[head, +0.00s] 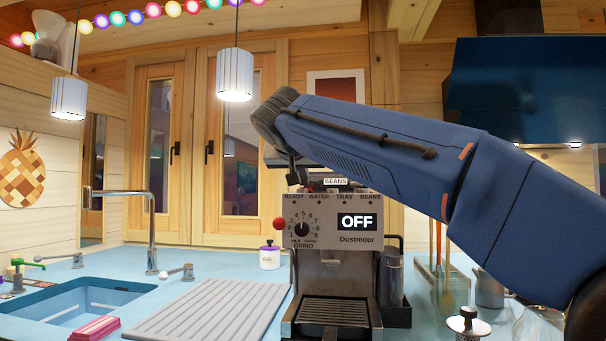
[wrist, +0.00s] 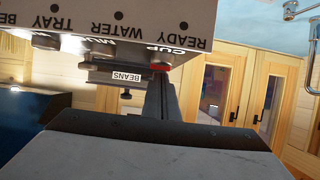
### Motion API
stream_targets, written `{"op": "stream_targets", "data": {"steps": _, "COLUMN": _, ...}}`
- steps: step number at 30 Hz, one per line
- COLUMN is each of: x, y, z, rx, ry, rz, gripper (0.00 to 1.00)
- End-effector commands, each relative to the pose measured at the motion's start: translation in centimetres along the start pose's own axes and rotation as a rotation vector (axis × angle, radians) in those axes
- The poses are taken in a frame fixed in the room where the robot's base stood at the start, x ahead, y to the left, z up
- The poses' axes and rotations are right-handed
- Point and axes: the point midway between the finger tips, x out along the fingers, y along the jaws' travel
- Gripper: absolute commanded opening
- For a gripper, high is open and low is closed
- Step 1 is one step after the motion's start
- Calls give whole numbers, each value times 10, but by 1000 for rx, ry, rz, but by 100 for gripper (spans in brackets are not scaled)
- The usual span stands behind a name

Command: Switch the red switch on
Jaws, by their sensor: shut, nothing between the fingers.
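The coffee machine (head: 330,262) stands on the blue counter, and its display (head: 357,221) reads OFF. In the wrist view, which is upside down, a small red switch (wrist: 160,67) sits at the machine's top edge beside the word CUP. In the head view my arm mostly hides the machine's top, and the switch is hard to make out. My gripper (head: 292,180) points down at the top left of the machine. It is shut and empty. In the wrist view its dark fingers (wrist: 160,85) end close beside the red switch; I cannot tell whether they touch it.
A BEANS label (wrist: 126,77) and dark buttons are near the switch. A red ball knob (head: 279,223) sticks out at the machine's left. A lidded white jar (head: 270,258), ribbed drainer (head: 210,312) and sink (head: 75,305) are left. A blue-grey canister (head: 391,278) stands right.

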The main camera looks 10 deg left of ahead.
Motion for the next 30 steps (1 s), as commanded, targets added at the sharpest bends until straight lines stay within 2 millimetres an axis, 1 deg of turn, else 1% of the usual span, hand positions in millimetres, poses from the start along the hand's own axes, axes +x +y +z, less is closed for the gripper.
{"op": "stream_targets", "data": {"steps": 8, "x": 0, "y": 0, "z": 0, "rx": 0, "ry": 0, "rz": 0, "gripper": 0}}
{"op": "stream_targets", "data": {"steps": 13, "x": 0, "y": 0, "z": 7, "rx": -2, "ry": 0, "rz": 1, "gripper": 0}}
{"op": "stream_targets", "data": {"steps": 23, "x": 0, "y": 0, "z": 5, "rx": -1, "ry": 0, "rz": 1, "gripper": 0}}
{"op": "stream_targets", "data": {"steps": 30, "x": -4, "y": 0, "z": -3, "rx": 0, "ry": 0, "rz": 0, "gripper": 0}}
